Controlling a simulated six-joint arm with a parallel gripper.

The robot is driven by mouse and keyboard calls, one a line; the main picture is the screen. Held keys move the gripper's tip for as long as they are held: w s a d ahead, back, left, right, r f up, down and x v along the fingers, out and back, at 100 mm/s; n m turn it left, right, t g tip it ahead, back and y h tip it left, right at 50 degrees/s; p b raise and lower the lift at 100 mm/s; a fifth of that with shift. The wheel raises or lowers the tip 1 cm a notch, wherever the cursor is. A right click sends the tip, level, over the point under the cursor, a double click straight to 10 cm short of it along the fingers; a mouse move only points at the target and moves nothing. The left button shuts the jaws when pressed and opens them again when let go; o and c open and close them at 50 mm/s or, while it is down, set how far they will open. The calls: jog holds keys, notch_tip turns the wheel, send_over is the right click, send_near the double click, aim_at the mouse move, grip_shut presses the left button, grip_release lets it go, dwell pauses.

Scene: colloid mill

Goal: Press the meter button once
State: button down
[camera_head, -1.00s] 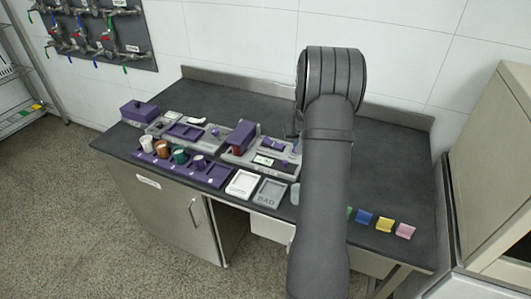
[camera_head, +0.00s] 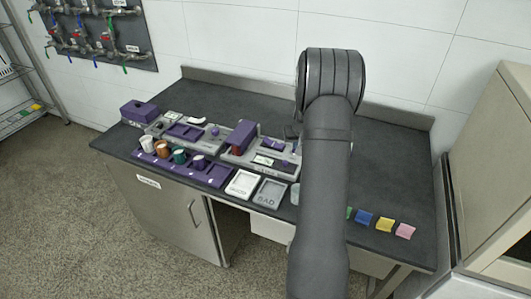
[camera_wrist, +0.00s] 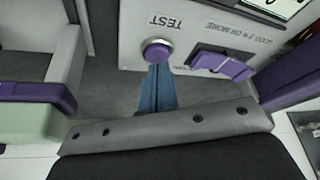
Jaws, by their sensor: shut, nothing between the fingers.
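In the wrist view a round purple button (camera_wrist: 156,52) with a pale rim sits on a light grey panel (camera_wrist: 130,22), beside an upside-down TEST label. My gripper (camera_wrist: 158,70) shows as blue fingers, shut and empty, with the tips right at the button's near edge. I cannot tell whether they touch it. A purple lever (camera_wrist: 222,65) lies to the right of the button, under a label that reads roughly "GOOD % OR MORE". Part of a display (camera_wrist: 285,6) shows at the top right. In the head view the meter (camera_head: 264,160) stands left of my arm, which hides most of the gripper.
A purple block (camera_head: 242,136) stands at the meter's left end. A purple rack (camera_head: 212,178) with several cups is further left. Two trays (camera_head: 243,183) (camera_head: 270,193) lie in front. Coloured blocks (camera_head: 384,225) lie at the front right. The back right of the bench is clear.

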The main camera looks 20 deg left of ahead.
jog(key=shift+f, duration=0.45)
dwell(0.3)
jog(key=shift+r, duration=0.15)
notch_tip(320, 180, up, 7)
dwell(1.2)
jog(key=shift+r, duration=1.2)
dwell(4.4)
